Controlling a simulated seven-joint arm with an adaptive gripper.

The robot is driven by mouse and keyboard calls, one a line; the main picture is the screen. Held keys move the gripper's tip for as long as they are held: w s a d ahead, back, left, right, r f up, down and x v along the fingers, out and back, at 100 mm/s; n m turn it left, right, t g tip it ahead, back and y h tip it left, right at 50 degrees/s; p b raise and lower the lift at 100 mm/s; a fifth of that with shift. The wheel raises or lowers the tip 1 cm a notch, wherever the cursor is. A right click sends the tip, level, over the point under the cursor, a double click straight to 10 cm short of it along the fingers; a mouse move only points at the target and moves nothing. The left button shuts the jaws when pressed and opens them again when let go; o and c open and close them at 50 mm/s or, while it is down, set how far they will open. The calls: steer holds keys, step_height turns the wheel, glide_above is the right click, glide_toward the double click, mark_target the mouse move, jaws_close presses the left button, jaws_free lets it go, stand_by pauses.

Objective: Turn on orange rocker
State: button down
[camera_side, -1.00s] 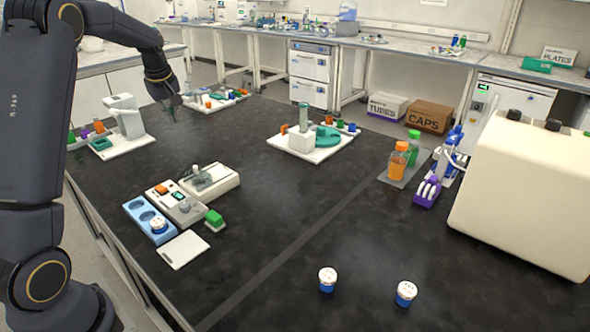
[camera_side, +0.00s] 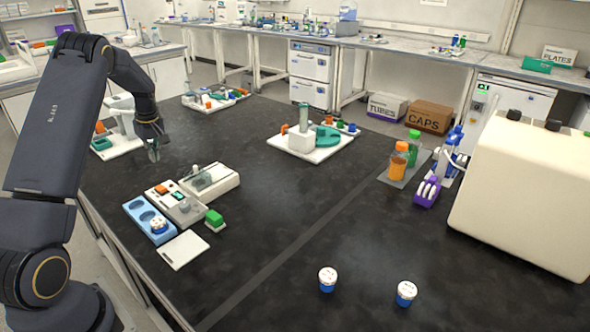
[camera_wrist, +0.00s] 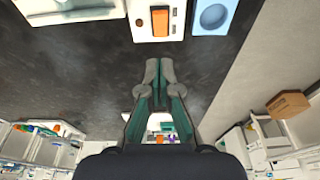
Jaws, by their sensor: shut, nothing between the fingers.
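The orange rocker (camera_side: 162,189) sits on the left end of a pale instrument box (camera_side: 186,212) with a small dark display. In the wrist view the orange rocker (camera_wrist: 160,22) shows near the top edge, upright in a white housing. My gripper (camera_side: 154,156) hangs above the bench, behind the box and apart from it. In the wrist view my gripper's fingertips (camera_wrist: 159,70) are together with nothing between them, below the rocker in the picture. Whether the rocker is on or off I cannot tell.
A blue tray (camera_side: 131,207) with a blue-and-white jar lies left of the box. Open black bench lies to the right.

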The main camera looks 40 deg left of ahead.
mark_target(163, 188)
steer(key=x, duration=0.6)
steer(key=d+x, duration=0.1)
steer(key=x, duration=0.2)
steer(key=shift+a+f, duration=0.1)
steer(key=shift+f, duration=0.95)
steer(key=shift+d+f+y, duration=0.3)
steer(key=shift+d, duration=0.05)
steer(key=shift+a, duration=0.1)
steer(key=shift+a+r, duration=0.3)
steer(key=shift+a, duration=0.45)
